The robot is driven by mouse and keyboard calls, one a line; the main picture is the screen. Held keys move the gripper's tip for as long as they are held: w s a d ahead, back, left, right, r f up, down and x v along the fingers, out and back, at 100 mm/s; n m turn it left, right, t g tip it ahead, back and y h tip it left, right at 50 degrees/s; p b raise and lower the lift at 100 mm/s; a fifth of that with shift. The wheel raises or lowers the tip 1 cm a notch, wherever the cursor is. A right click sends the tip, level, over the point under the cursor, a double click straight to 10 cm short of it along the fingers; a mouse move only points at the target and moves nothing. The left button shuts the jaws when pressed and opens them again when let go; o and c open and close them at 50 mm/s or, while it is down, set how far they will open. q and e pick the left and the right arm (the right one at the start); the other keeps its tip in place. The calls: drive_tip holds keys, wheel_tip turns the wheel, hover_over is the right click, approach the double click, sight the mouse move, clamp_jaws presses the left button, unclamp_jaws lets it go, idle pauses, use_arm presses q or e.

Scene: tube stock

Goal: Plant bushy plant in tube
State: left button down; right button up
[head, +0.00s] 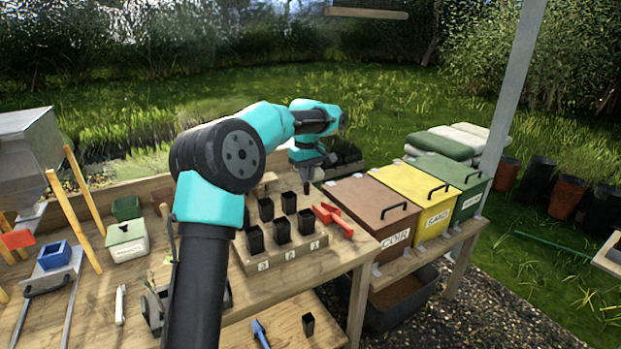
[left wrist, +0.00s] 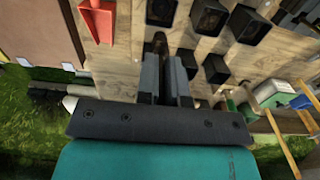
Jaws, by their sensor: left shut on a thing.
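My left gripper (head: 307,172) points down above the back of the wooden bench, behind the black square tubes. It is shut on a slim dark thing (left wrist: 160,42), whose end shows beyond the fingers in the left wrist view; I cannot tell what it is. Black tubes stand upright in rows: the front row has a left tube (head: 255,240), a middle tube (head: 281,230) and a right tube (head: 306,222) above the labels 3, 2, 1. Two more tubes (head: 266,209) stand behind. I cannot make out a bushy plant. My right gripper is not in view.
A red scoop (head: 333,218) lies right of the tubes. Brown COIR (head: 368,205), yellow SAND (head: 420,193) and green (head: 455,180) lidded bins stand to the right. A dark tray (head: 346,157) sits behind the gripper. A single black pot (head: 308,324) stands on the lower shelf.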

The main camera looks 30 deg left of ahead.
use_arm(q)
drive_tip(key=shift+s, duration=0.1)
drive_tip(key=shift+f, duration=0.15)
hover_over(307, 210)
drive_tip(key=s+d, duration=0.1)
drive_tip(key=s, duration=0.1)
wheel_tip(307, 210, down, 8)
drive_tip(key=shift+s+f, duration=0.15)
idle(1.0)
drive_tip(key=shift+d+f, duration=0.15)
drive_tip(key=shift+f, duration=2.05)
idle(3.5)
